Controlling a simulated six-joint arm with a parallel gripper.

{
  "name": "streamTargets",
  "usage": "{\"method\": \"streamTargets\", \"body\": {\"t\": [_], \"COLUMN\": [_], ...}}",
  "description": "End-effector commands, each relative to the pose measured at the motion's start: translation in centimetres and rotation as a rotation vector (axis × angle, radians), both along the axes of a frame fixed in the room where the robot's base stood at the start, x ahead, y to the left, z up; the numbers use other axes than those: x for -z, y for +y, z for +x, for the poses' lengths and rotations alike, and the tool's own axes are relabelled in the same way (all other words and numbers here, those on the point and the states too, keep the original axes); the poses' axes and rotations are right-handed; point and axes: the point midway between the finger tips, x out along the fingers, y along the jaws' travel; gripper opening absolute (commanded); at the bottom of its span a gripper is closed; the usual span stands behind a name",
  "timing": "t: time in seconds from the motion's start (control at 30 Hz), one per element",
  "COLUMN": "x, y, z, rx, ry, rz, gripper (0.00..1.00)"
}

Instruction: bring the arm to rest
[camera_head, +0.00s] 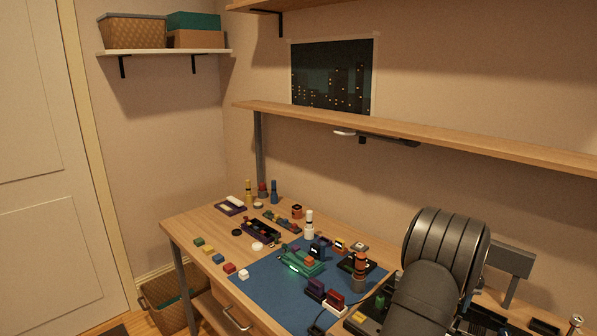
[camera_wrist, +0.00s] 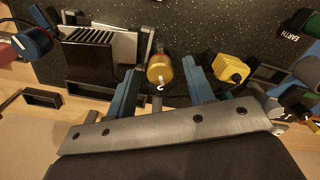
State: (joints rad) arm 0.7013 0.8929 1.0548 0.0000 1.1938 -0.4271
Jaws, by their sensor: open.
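My gripper (camera_wrist: 159,70) shows in the wrist view with its two blue fingers spread apart. A small yellow and red rounded piece (camera_wrist: 160,72) shows between the fingertips in the picture. I cannot tell its distance from them, and nothing is seen gripped. In the head view my dark arm fills the lower right, over the right part of the desk (camera_head: 190,222), and my gripper is hidden there.
A black slotted holder (camera_wrist: 90,55) with grey plates is left of the fingers. A yellow-black part (camera_wrist: 231,68) is close right. The blue mat (camera_head: 258,291) holds a green device (camera_head: 300,262) and several small items. A long shelf (camera_head: 420,131) runs above the desk.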

Motion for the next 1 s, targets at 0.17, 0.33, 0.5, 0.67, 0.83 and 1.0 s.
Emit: {"method": "streamTargets", "body": {"t": [0.17,0.33,0.5,0.67,0.83,1.0], "x": [-0.03,-0.04,-0.05,-0.05,-0.05,-0.05], "y": [0.03,0.04,0.05,0.06,0.07,0.07], "z": [0.01,0.02,0.04,0.04,0.05,0.07], "rx": [0.143,0.280,0.418,0.547,0.683,0.821], "ry": [0.000,0.000,0.000,0.000,0.000,0.000], "rz": [0.000,0.000,0.000,0.000,0.000,0.000], "gripper": [0.48,0.48,0.48,0.48,0.48,0.48]}}
